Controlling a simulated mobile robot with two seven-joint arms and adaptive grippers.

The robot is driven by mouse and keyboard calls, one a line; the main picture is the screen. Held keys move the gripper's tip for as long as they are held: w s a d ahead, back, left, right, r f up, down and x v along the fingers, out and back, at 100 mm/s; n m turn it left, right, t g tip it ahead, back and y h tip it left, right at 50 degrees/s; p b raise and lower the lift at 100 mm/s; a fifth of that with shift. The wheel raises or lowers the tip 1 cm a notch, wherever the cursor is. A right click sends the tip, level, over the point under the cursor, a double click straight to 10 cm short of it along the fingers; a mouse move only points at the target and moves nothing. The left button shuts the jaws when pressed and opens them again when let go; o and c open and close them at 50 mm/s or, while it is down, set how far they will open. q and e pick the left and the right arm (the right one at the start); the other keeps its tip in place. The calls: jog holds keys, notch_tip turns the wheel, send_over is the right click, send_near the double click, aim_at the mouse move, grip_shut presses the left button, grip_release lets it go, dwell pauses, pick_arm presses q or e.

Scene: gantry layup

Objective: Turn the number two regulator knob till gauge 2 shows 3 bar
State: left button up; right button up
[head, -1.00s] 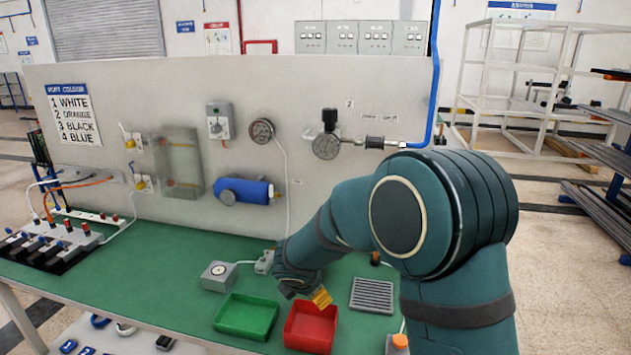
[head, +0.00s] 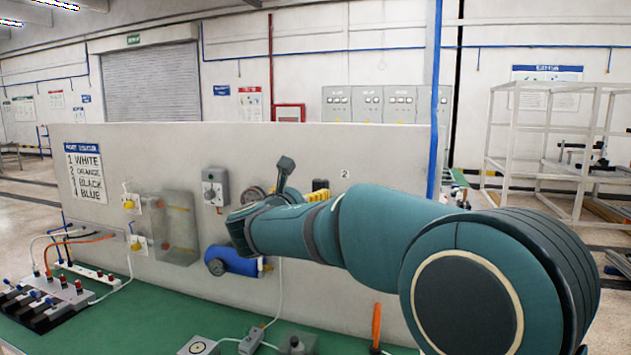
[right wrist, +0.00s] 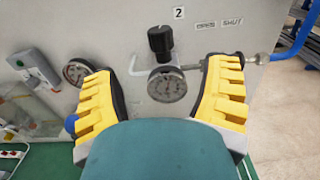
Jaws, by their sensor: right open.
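In the right wrist view the black regulator knob (right wrist: 160,40) stands out from the grey panel under the "2" label (right wrist: 178,13). Gauge 2 (right wrist: 166,84), a round dial, sits just below it; its needle is too small to read. My right gripper (right wrist: 164,70) is open, its yellow fingers to the left and right of the gauge. The knob is ahead of them, with nothing held. My left gripper is not in view.
Another gauge (right wrist: 76,71) is to the left on the panel (right wrist: 110,25). A blue hose (right wrist: 294,40) and a fitting lie to the right, near OPEN and SHUT labels (right wrist: 218,24). A blue cylinder (head: 235,261) and a grey switch box (head: 215,187) are on the panel.

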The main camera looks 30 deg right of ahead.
aim_at(318, 182)
jog(key=p+x, duration=0.1)
jog(key=x, duration=1.2)
jog(key=shift+w+d, duration=0.2)
jog(key=shift+d, duration=0.1)
jog(key=c, duration=1.2)
